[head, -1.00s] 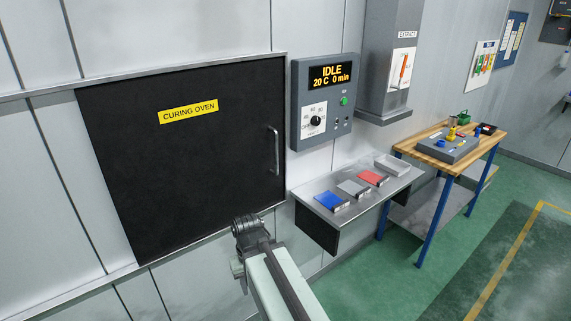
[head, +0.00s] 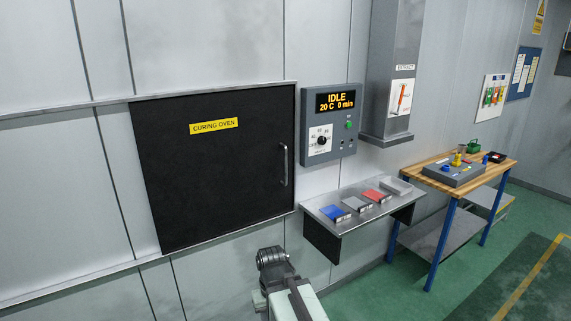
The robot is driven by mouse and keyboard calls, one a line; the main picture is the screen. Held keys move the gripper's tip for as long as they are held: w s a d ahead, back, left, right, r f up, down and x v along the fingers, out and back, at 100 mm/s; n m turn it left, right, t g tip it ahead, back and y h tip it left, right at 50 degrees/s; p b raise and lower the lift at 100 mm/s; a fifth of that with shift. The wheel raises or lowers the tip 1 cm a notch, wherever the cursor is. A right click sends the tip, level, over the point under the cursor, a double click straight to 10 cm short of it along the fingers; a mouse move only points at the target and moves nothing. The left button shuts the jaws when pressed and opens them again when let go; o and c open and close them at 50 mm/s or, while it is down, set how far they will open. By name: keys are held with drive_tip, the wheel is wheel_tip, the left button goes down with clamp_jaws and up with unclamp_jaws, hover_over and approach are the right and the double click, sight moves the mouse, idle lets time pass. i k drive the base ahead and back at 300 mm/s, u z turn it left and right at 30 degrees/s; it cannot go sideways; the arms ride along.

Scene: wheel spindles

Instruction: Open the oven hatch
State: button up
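The oven hatch (head: 215,175) is a large black panel set in the grey wall, with a yellow "CURING OVEN" label (head: 214,126). It looks closed. Its upright silver handle (head: 285,165) is near the right edge. Part of my arm (head: 280,285) shows at the bottom, below and in front of the hatch, apart from the handle. My gripper's fingers cannot be made out.
A control box (head: 332,124) reading IDLE, 20 C, 0 min is right of the hatch. Below it a metal shelf (head: 338,228) with coloured trays juts out. A grey extract duct (head: 390,100) and a wooden-topped bench (head: 430,166) stand further right. Green floor lies in front.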

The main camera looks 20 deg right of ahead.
sight(216, 163)
drive_tip(key=u, duration=0.1)
drive_tip(key=i, duration=0.9)
drive_tip(key=u, duration=0.55)
